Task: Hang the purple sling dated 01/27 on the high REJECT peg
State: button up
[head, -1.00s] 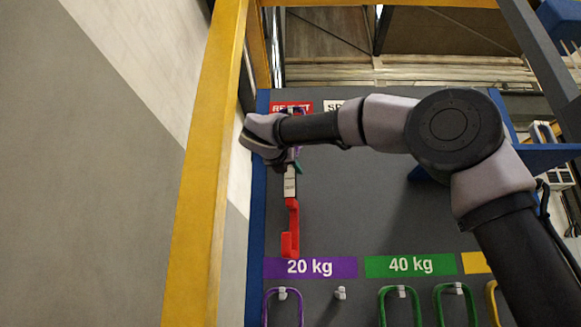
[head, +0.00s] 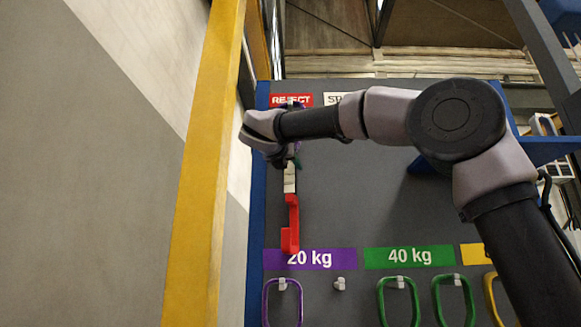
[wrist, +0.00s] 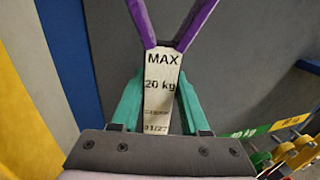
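The purple sling (wrist: 190,22) shows in the wrist view as two straps rising in a V from a pale tag (wrist: 160,85) reading MAX 20 kg and 01/27. The teal fingers of my gripper (wrist: 160,110) are closed in on both sides of this tag. In the head view my gripper (head: 285,157) is at the upper left of the board, just below the red REJECT sign (head: 291,100). Below it hang a pale strip (head: 289,178) and a red hook-shaped piece (head: 290,225). The REJECT peg is mostly hidden behind my arm and the sling; I cannot tell whether the loop is around it.
A yellow post (head: 205,165) stands close on the left. Below are the purple 20 kg label (head: 325,259) and green 40 kg label (head: 409,257), with a purple sling (head: 268,300) and green slings (head: 383,300) on pegs. One peg (head: 340,284) is bare.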

jog(key=o, duration=0.5)
jog(key=shift+r, duration=0.1)
jog(key=v, duration=1.1)
jog(key=d+f+m+g+y, duration=0.2)
jog(key=d+f+m+g, duration=0.6)
jog(key=d+f+m, duration=1)
jog(key=s+d+f+m+y, duration=0.1)
jog(key=s+d+f+m, duration=0.2)
jog(key=f+m, duration=0.3)
jog(key=s+d+f+m+g+y, duration=0.1)
jog(key=s+d+f+m+y, duration=0.1)
jog(key=s+f+m, duration=0.4)
jog(key=s+d+f+m+g+y, duration=0.1)
jog(key=s+d+f+m, duration=0.4)
jog(key=f, duration=0.7)
jog(key=shift+m+y, duration=0.6)
jog(key=shift+m, duration=0.3)
